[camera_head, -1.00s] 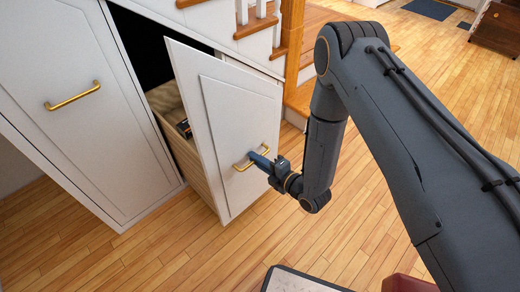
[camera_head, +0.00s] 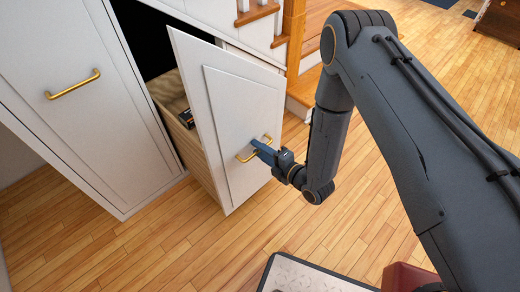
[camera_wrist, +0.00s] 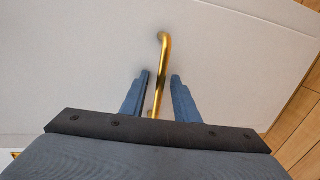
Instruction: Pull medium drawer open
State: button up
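The medium drawer (camera_head: 240,112) is a tall white front with a slanted top edge, under the stairs. It stands well out from the cabinet, with its wooden side and part of its inside showing. A small dark item (camera_head: 187,118) lies inside. Its brass bar handle (camera_head: 245,157) also shows in the wrist view (camera_wrist: 163,62). My gripper (camera_head: 259,149) is at the handle. In the wrist view, its blue fingers (camera_wrist: 160,76) stand on either side of the bar, with visible gaps, so it looks open around the handle. The drawer's far inside is hidden.
A larger closed white front (camera_head: 80,130) with a brass handle stands to the left. Wooden stairs (camera_head: 303,88) rise behind the drawer. A pale, dark-edged mat (camera_head: 310,280) and a red object (camera_head: 408,277) are at the bottom. Wood floor before the drawer is clear.

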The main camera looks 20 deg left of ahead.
jog(key=v, duration=0.7)
jog(key=shift+d, duration=0.4)
